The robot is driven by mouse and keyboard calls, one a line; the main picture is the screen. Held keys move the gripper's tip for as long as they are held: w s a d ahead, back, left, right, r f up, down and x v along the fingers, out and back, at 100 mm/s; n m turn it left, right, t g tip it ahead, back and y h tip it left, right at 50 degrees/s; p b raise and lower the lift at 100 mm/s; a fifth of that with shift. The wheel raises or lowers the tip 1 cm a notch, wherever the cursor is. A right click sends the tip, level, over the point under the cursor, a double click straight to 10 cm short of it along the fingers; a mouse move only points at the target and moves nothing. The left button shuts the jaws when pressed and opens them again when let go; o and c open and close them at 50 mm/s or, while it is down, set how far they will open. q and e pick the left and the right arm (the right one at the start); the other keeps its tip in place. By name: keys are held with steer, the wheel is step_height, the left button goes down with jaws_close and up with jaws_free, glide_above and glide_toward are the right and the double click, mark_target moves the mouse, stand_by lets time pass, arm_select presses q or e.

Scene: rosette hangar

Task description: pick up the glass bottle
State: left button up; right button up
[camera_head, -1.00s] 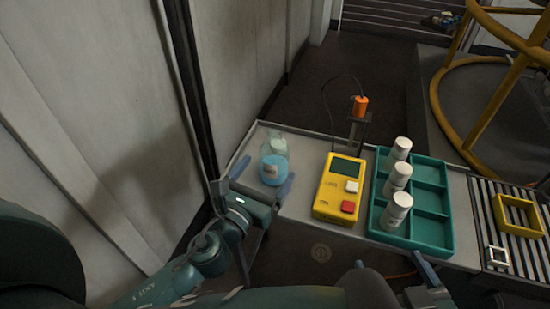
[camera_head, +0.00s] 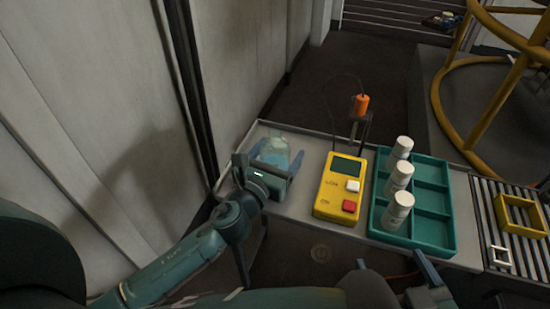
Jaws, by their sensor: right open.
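The glass bottle (camera_head: 278,146) stands at the left end of the grey table. It is clear, with light blue contents in its lower part. My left gripper (camera_head: 279,156) is at the bottle, with one blue finger on each side of it. The gripper's body covers the bottle's base, and I cannot tell whether the fingers touch the glass. My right gripper (camera_head: 428,272) shows partly at the lower right, below the table's front edge. It is open and away from the bottle.
Right of the bottle lies a yellow meter (camera_head: 338,187), with an orange-topped probe (camera_head: 361,105) in a stand behind it. A teal tray (camera_head: 433,233) holds three white bottles. A slatted rack with a yellow frame (camera_head: 520,215) lies at the right. A wall rises close on the left.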

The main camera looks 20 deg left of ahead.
mark_target(278, 141)
arm_select(q)
steer(key=c, duration=1)
steer(key=shift+r, duration=0.1)
steer(key=shift+r, duration=0.3)
step_height(278, 141, up, 3)
steer(key=p, duration=0.2)
steer(key=shift+p, duration=0.3)
step_height(278, 141, up, 6)
steer(key=p, duration=0.3)
steer(key=shift+r, duration=0.2)
steer(key=shift+r+p, duration=2.5)
steer(key=shift+p, duration=0.5)
arm_select(e)
step_height(278, 141, up, 11)
steer(key=s+d+m, duration=0.1)
steer(key=d+m, duration=0.1)
steer(key=shift+s+h, duration=0.3)
steer(key=shift+h, duration=0.1)
steer(key=shift+f, duration=0.15)
